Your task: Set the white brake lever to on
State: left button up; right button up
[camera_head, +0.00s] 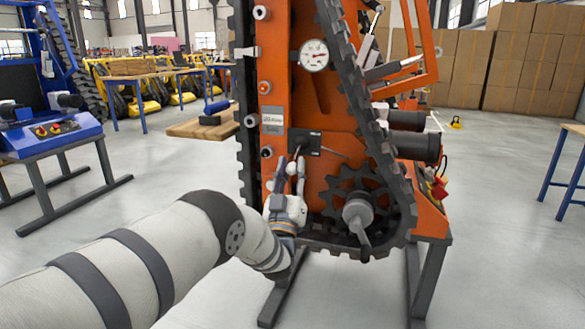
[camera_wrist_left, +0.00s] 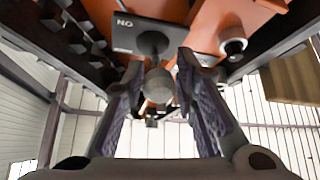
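The brake lever's black plate (camera_head: 308,142) is on the orange tracked carrier (camera_head: 310,90), below the round gauge. The lever shows there end-on as a pale grey rounded knob (camera_wrist_left: 160,86) on a dark stem. My left gripper (camera_head: 290,166) is just below the plate in the head view. Its fingers (camera_wrist_left: 160,72) are apart, one on each side of the knob, with no clear contact. In the head view the gripper mostly hides the lever. My right gripper is not in view.
The black track (camera_head: 360,100) and a toothed sprocket with a grey crank (camera_head: 358,212) are right of my gripper. A dark round knob (camera_wrist_left: 233,47) sits beside the plate. A wooden board (camera_head: 205,127) juts out left. A blue bench (camera_head: 55,135) stands further left.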

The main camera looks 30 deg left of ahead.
pick_arm(q)
jog(key=shift+o, duration=0.8)
jog(key=shift+f, duration=0.1)
jog(key=v, duration=1.1)
jog(key=shift+s+d+f, duration=0.15)
jog(key=shift+s+f, duration=0.05)
jog(key=shift+s, duration=0.1)
